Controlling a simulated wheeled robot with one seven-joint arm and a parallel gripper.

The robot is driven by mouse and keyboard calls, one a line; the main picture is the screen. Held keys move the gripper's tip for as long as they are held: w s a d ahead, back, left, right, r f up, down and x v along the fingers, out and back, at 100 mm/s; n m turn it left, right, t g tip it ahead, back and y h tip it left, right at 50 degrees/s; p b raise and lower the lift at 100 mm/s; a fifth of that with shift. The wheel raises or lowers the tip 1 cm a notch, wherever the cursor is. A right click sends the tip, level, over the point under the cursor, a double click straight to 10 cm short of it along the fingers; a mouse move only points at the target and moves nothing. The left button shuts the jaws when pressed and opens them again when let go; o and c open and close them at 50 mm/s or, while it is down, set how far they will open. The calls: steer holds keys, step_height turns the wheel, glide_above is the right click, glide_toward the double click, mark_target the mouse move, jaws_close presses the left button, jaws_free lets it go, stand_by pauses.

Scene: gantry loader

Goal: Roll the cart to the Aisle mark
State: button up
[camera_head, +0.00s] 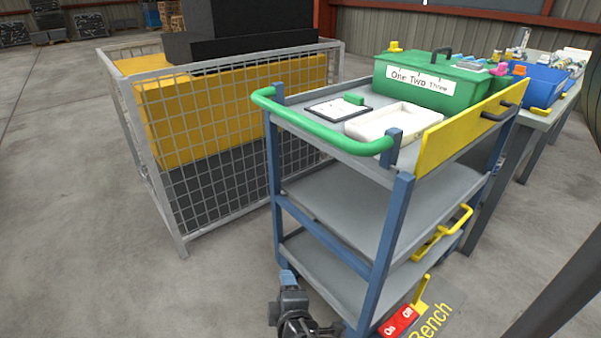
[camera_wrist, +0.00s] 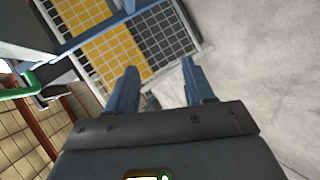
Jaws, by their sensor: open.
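The cart (camera_head: 390,238) is a grey three-shelf trolley with blue posts, in the middle of the head view. A green push handle (camera_head: 325,136) curves across its near left end; a green bar (camera_wrist: 18,93) also shows at the left edge of the wrist view. A red pedal marked On and Off (camera_head: 398,322) is low at its near end, beside floor lettering reading Bench (camera_head: 433,318). No Aisle mark is in view. My gripper (camera_head: 289,279) is low, left of the cart's near post. In the wrist view its two fingers (camera_wrist: 158,75) are apart, with nothing between them.
A mesh cage (camera_head: 225,195) around yellow and dark blocks stands close behind and left of the cart. A bench (camera_head: 545,118) stands close on the right. A green box (camera_head: 432,85) and a white tray (camera_head: 395,121) sit on the cart's top. Floor at left is clear.

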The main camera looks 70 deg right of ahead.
steer(key=w+d+r+m+g+h+p, duration=0.1)
steer(key=w+d+r+g+h+p, duration=0.15)
steer(key=d+r+p, duration=0.4)
steer(key=w+d+r+m+g+h+p, duration=0.1)
steer(key=w+d+r+h, duration=0.15)
steer(key=r, duration=0.65)
steer(key=m+g+h+p, duration=0.3)
steer(key=g+h+p, duration=0.1)
steer(key=g+p, duration=0.15)
glide_toward(293, 122)
steer(key=shift+g, duration=0.3)
steer(key=x, duration=0.5)
steer(key=shift+w+d+b, duration=0.1)
steer(key=shift+w+b, duration=0.1)
steer(key=shift+b, duration=0.1)
steer(key=shift+d+r, duration=0.15)
steer(key=shift+d, duration=0.1)
steer(key=p+x, duration=0.1)
steer(key=x, duration=0.6)
steer(key=shift+d+p, duration=0.15)
steer(key=shift+p, duration=0.2)
steer(key=shift+c, duration=0.2)
steer(key=shift+s, duration=0.1)
jaws_close()
